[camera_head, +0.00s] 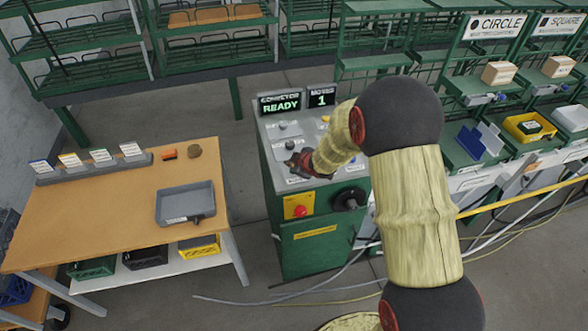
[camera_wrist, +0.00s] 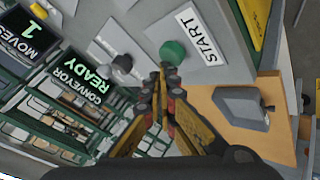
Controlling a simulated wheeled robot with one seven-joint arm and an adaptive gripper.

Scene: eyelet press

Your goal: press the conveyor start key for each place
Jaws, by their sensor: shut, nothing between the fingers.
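The control console (camera_head: 325,218) is a green cabinet with a grey sloping top. Its displays read CONVEYOR READY (camera_head: 281,103) and MOVES 1 (camera_head: 321,98); the wrist view shows the same words, sideways. In the wrist view the round green key (camera_wrist: 172,52) sits beside a white START label (camera_wrist: 201,36). My gripper (camera_wrist: 169,70) is shut and empty, its fingertips just beside the green key in the picture. I cannot tell whether they touch it. In the head view my gripper (camera_head: 299,163) is low over the console top, and the green key is hidden.
A red button on a yellow plate (camera_head: 300,206) and a black knob (camera_head: 350,198) are on the console front. A wooden table (camera_head: 110,215) with a grey tray (camera_head: 186,203) stands left. Green racks labelled CIRCLE (camera_head: 495,24) and SQUARE (camera_head: 565,22) stand right. Cables lie on the floor.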

